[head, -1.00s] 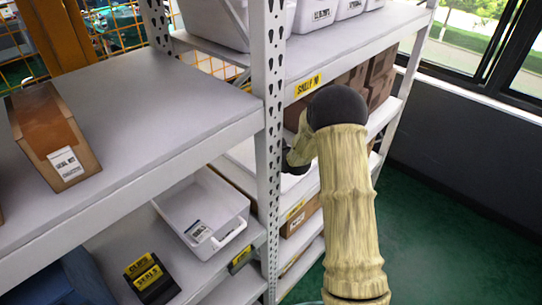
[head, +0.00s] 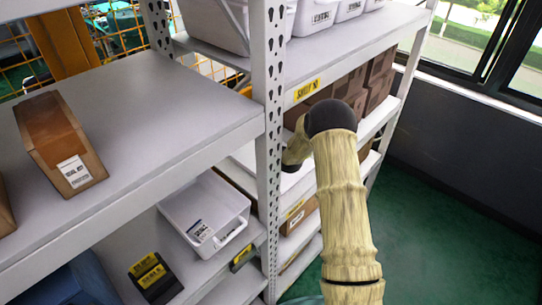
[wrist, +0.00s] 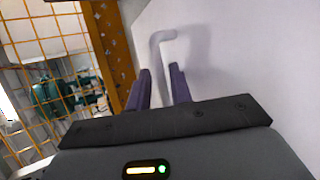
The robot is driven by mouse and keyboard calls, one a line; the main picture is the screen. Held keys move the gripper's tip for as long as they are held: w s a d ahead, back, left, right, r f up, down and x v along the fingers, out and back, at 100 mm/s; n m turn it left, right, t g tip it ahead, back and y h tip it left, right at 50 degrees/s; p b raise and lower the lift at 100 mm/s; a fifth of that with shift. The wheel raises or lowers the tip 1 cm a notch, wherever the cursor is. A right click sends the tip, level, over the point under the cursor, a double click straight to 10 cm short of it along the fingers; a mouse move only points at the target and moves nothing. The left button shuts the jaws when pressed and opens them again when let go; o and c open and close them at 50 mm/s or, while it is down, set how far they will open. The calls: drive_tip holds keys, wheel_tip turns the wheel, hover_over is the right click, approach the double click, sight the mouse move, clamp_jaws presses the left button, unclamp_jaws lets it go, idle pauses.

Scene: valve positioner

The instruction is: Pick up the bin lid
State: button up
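In the head view my arm bends into the right rack's middle level. The rack post hides my gripper and most of what is there.
The grey rack post (head: 271,130) stands just left of my arm. An open white bin (head: 205,213) sits on the lower left shelf, a cardboard box (head: 58,140) on the upper one. Brown boxes (head: 378,80) stand behind my arm. Floor is clear at right.

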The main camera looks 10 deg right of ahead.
clamp_jaws()
drive_tip(key=shift+r, duration=0.1)
